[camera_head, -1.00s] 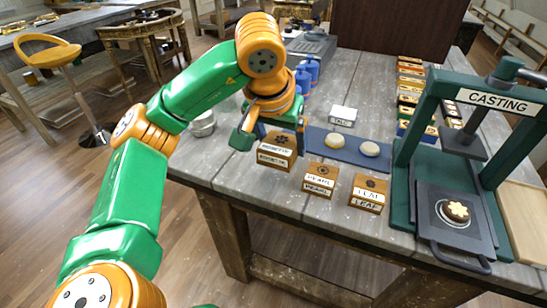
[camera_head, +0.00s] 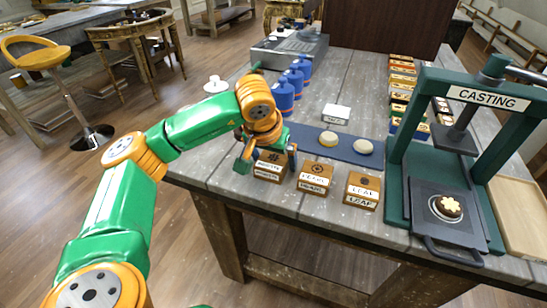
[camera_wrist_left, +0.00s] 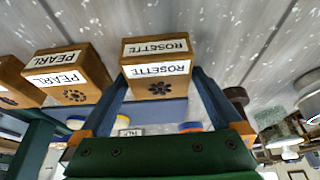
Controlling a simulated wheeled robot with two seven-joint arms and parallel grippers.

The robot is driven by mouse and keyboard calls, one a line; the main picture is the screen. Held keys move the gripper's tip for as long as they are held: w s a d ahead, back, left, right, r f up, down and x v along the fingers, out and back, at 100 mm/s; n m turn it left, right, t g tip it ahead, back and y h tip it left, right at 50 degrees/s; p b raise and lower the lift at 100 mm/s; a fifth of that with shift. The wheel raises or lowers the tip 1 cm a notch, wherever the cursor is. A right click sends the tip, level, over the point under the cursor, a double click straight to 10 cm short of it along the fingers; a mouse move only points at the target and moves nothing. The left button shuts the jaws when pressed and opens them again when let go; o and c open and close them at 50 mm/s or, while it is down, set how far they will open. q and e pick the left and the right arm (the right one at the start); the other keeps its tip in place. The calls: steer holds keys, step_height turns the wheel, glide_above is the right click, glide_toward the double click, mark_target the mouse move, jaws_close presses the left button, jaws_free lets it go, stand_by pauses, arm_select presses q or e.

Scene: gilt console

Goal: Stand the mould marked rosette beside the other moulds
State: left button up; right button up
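The rosette mould (camera_head: 268,168) is a brown block with a dark flower mark and white labels. It stands upright on the table, left of the pearl mould (camera_head: 314,179) and the leaf mould (camera_head: 362,190), in line with them. In the left wrist view the rosette mould (camera_wrist_left: 158,71) sits between my left gripper's blue fingers, with the pearl mould (camera_wrist_left: 66,74) left of it. My left gripper (camera_head: 270,158) is around the rosette mould, its fingers spread slightly wider than the block, with narrow gaps. My right gripper is out of view.
A blue mat (camera_head: 345,146) with two pale round pieces lies behind the moulds. The green casting press (camera_head: 398,185) stands to the right. Blue bottles (camera_head: 284,97) and a small white sign (camera_head: 336,113) are farther back. The table's front edge is close to the moulds.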

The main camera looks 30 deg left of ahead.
arm_select(q)
steer(key=shift+r, duration=0.1)
steer(key=shift+r, duration=0.3)
steer(key=p+v, duration=0.1)
steer(key=v, duration=1)
steer(key=shift+s+r+p, duration=0.25)
steer(key=shift+p, duration=0.05)
steer(key=shift+d, duration=0.1)
